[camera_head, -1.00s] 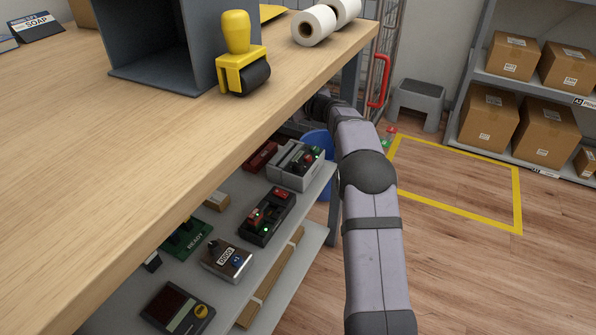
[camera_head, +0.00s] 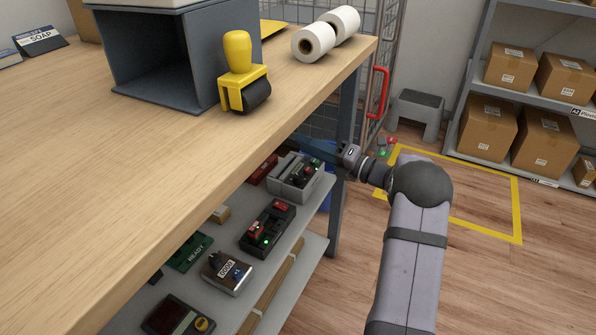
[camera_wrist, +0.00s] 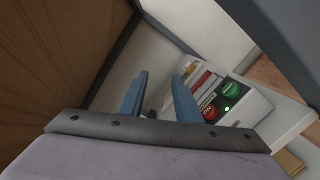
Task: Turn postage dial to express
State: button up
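My gripper (camera_head: 322,148) is under the counter's right end, close to the shelf of devices; only part of it shows in the head view. In the wrist view its two blue fingers (camera_wrist: 160,92) are apart, with nothing seen held between them. A dark box with a round yellow knob (camera_head: 201,324) lies at the near end of the shelf, well away from the gripper. Which device carries the postage dial I cannot tell; no "express" mark is readable. A grey device (camera_head: 284,178) is nearest the gripper. A pale device with green and red buttons (camera_wrist: 256,108) lies beyond the fingers in the wrist view.
The shelf (camera_head: 318,203) also holds a black device with a green light (camera_head: 258,240), a counter box (camera_head: 228,272) and a green READY box (camera_head: 193,252). The counter top (camera_head: 110,165) overhangs them. A counter leg (camera_head: 337,225) stands beside my arm.

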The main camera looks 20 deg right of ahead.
aim_at(301, 180)
jog(key=s+f+m+h+p, duration=0.1)
jog(key=s+f+m, duration=0.1)
jog(key=m, duration=0.6)
jog(key=s+f+m+t+h+p, duration=0.1)
jog(key=s+f+m+p, duration=0.1)
jog(key=m, duration=0.7)
jog(key=s+a+f+m+t+h+p, duration=0.1)
jog(key=s+f+m, duration=0.3)
jog(key=m, duration=0.4)
jog(key=shift+s+f+m+h+p, duration=0.2)
jog(key=shift+s+m+h+p, duration=0.2)
jog(key=shift+h+p, duration=0.15)
jog(key=shift+b+x, duration=0.8)
jog(key=shift+x, duration=2.85)
jog(key=shift+r, duration=0.1)
grip_shut()
